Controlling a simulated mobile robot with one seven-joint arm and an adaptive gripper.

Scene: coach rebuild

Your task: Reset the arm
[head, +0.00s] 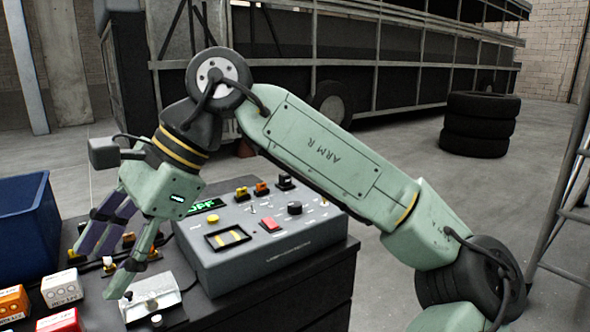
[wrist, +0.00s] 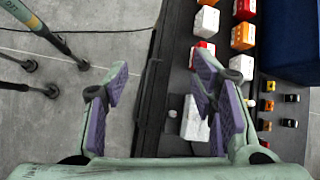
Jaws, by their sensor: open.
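My gripper (head: 101,262) is open and empty, pointing down over the left part of the dark bench (head: 285,295). In the wrist view my gripper (wrist: 162,72) has its purple-padded fingers spread on either side of the bench's edge. A grey control box (head: 290,240) with a green display, a red button, a yellow button and knobs stands right of my gripper. A small pale metal unit (head: 160,302) lies on the bench near the fingertips; it shows partly behind one finger in the wrist view (wrist: 190,125). My arm bends up and over the control box.
A blue bin (head: 25,225) stands at the bench's left. White (head: 62,288), orange (head: 12,302) and red (head: 60,321) blocks lie in front of it, with several small coloured parts behind. Stacked tyres (head: 480,125), a ladder (head: 560,205) and a large vehicle frame (head: 390,75) stand beyond.

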